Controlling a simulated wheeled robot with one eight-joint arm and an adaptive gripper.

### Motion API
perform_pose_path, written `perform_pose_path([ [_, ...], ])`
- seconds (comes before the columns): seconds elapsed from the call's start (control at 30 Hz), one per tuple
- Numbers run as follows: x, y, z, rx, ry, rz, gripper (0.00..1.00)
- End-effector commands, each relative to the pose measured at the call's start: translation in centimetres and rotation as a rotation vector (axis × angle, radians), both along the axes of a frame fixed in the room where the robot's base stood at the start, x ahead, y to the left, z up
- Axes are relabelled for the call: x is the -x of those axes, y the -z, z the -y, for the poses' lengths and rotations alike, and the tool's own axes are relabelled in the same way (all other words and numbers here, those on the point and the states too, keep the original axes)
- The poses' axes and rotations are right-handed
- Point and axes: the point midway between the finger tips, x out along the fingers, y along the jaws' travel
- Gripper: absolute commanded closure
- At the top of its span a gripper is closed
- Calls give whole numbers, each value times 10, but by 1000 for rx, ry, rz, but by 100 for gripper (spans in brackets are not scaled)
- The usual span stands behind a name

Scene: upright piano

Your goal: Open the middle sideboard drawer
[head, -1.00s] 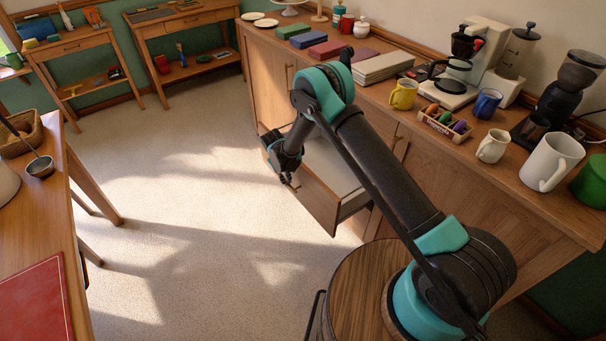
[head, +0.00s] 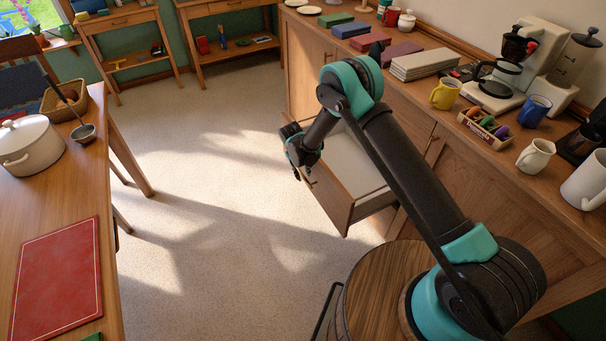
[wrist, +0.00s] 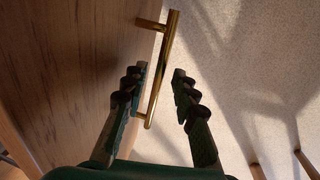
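The middle sideboard drawer (head: 328,198) stands well open in the head view, its wooden front out over the floor and its pale inside showing. My arm hides part of it. Its brass bar handle (wrist: 162,68) runs down the upper middle of the wrist view, on the drawer's wooden front (wrist: 70,60). My gripper (wrist: 157,86) is open, with one finger on each side of the handle's lower part. A gap shows between the right finger and the bar. In the head view my gripper (head: 297,160) is at the drawer front.
The sideboard top (head: 405,100) holds books, mugs and a coffee maker. A wooden table (head: 50,195) with a white pot (head: 30,147) and a red board (head: 60,278) stands at left. Bare floor (head: 215,210) lies between. A round wooden top (head: 375,290) is in the foreground.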

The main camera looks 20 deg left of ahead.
Motion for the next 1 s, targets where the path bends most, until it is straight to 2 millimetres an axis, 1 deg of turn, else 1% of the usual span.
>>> perform_pose_path([
  [0.27,0,-1,0,0,0,0,69],
  [0.37,1,-5,0,0,0,0,69],
  [0.43,2,-12,-1,0,0,0,69],
  [0.57,6,-33,-4,0,-1,0,69],
  [0.8,13,-81,-10,0,-2,0,69],
  [0.9,15,-97,-12,0,-1,0,69],
  [1.0,17,-108,-13,0,0,0,69],
])
